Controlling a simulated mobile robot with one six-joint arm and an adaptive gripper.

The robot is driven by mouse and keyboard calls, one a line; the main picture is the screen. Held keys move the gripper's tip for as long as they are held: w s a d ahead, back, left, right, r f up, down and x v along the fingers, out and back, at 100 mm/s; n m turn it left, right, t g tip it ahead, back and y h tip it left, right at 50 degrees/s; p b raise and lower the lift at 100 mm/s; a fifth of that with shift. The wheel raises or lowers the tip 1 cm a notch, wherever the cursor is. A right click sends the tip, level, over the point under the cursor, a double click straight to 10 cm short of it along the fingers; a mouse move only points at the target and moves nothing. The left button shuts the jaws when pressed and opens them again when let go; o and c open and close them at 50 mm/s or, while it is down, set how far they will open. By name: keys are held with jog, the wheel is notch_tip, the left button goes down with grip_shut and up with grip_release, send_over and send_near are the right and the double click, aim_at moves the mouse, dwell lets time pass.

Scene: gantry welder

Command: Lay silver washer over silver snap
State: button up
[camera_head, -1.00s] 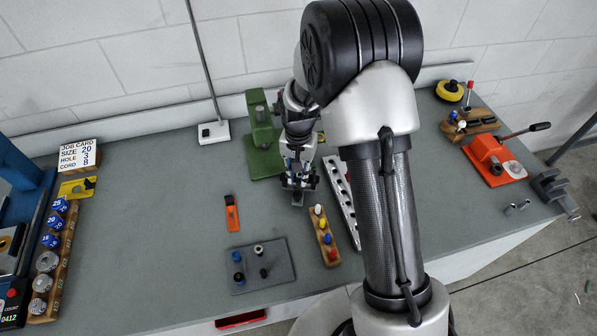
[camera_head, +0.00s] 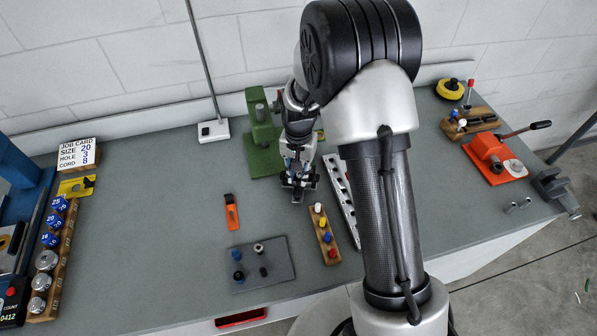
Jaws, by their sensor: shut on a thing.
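My gripper (camera_head: 299,183) hangs over the bench, in front of the green press and left of the slotted metal rail. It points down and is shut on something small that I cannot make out. A grey plate (camera_head: 280,271) lies toward the front of the bench, left of and nearer than my gripper. A small post with a silver top (camera_head: 258,248) stands on it, beside blue and black posts. I cannot tell whether this silver piece is the snap. I cannot clearly make out a silver washer; it may be hidden in the fingers.
The green press (camera_head: 262,135) stands behind my gripper. A wooden block with coloured pegs (camera_head: 325,240) and the slotted rail (camera_head: 341,190) lie close to its right. An orange tool (camera_head: 231,212) lies left. A wooden die rack (camera_head: 50,290) is far left. The left middle bench is clear.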

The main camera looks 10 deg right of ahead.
jog(key=shift+r, duration=0.35)
jog(key=shift+f, duration=0.55)
jog(key=shift+r, duration=0.25)
jog(key=shift+r, duration=0.3)
jog(key=shift+f, duration=0.55)
dwell(0.4)
jog(key=shift+r, duration=0.2)
jog(key=shift+r, duration=0.35)
jog(key=o, duration=0.7)
